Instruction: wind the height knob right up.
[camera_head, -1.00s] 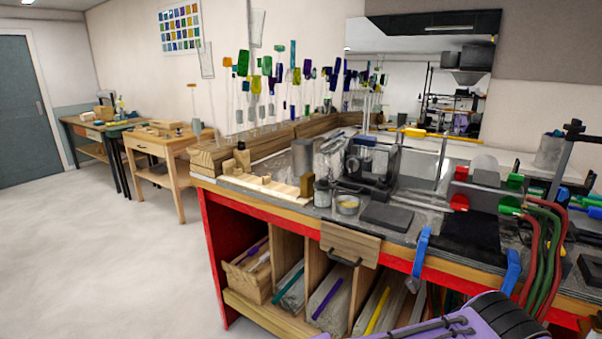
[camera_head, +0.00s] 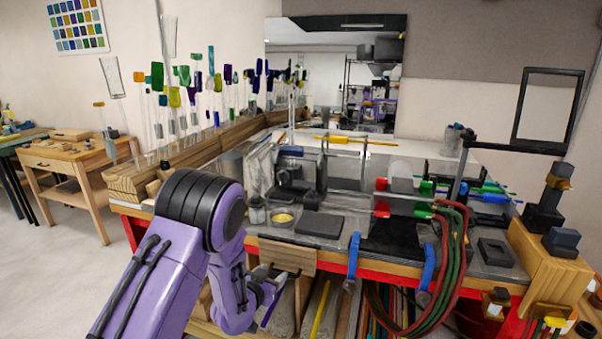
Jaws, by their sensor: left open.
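I cannot pick out the height knob for certain. A black post (camera_head: 459,172) stands at the right of the bench, with a side arm carrying an empty rectangular black frame (camera_head: 517,117). A dark fixture with a brass-coloured part (camera_head: 557,183) stands on a wooden block at the far right. My left gripper (camera_head: 272,294) is open, low in front of the bench, below the worktop's front edge and near a wooden panel with a dark handle. It is far from the post and the fixture, and nothing shows in its jaws. My right gripper is out of view.
The bench top (camera_head: 335,238) is crowded. Red and green hoses (camera_head: 455,270) hang over its front, beside blue clamps (camera_head: 428,268). Glass rods with coloured ends stand at the back left. A wooden side table (camera_head: 68,165) is at the left, with open floor before it.

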